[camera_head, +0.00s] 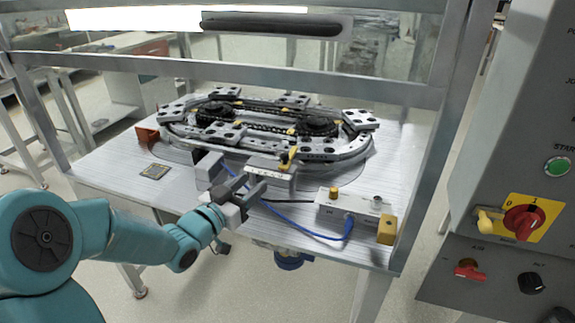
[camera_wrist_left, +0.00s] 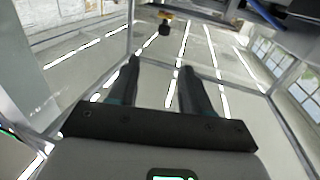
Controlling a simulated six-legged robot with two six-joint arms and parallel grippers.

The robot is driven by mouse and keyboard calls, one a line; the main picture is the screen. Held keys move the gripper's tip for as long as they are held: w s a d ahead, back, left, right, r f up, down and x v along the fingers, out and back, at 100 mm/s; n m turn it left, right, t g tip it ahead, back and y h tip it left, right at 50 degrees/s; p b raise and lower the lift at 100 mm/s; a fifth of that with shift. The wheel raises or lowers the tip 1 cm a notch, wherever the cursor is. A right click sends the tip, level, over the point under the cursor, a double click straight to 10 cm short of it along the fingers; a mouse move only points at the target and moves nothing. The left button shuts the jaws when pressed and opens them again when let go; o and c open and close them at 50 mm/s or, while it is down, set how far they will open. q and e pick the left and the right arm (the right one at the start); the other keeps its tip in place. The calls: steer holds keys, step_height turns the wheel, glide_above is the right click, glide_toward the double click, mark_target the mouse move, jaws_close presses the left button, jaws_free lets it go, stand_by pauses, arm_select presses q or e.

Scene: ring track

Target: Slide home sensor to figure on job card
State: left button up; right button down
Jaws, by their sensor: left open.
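The ring track (camera_head: 265,125) is a grey oval with dark wheels on a white table. At its front edge sits a light grey bar with what looks like a scale (camera_head: 270,174). A small yellow and black piece (camera_head: 290,157), probably the home sensor, stands on this bar. A small dark card (camera_head: 154,171), possibly the job card, lies on the table at left; its figure is too small to read. My left gripper (camera_head: 253,182) is open and empty, just in front of the bar, left of the yellow piece. Its spread fingers show in the left wrist view (camera_wrist_left: 160,66). My right gripper is not visible.
A white box with a yellow button (camera_head: 345,207) stands at the table's front right, with a blue cable (camera_head: 300,229) running to it. A yellow block (camera_head: 387,229) is beside it. A grey control panel (camera_head: 530,170) is at far right. A metal frame rail crosses behind the table.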

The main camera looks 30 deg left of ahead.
mark_target(282, 158)
arm_select(q)
steer(key=w, duration=1)
steer(key=w+p, duration=0.1)
steer(key=w, duration=0.5)
steer(key=shift+w+a+f, duration=0.1)
steer(key=shift+a+f, duration=0.25)
jaws_close()
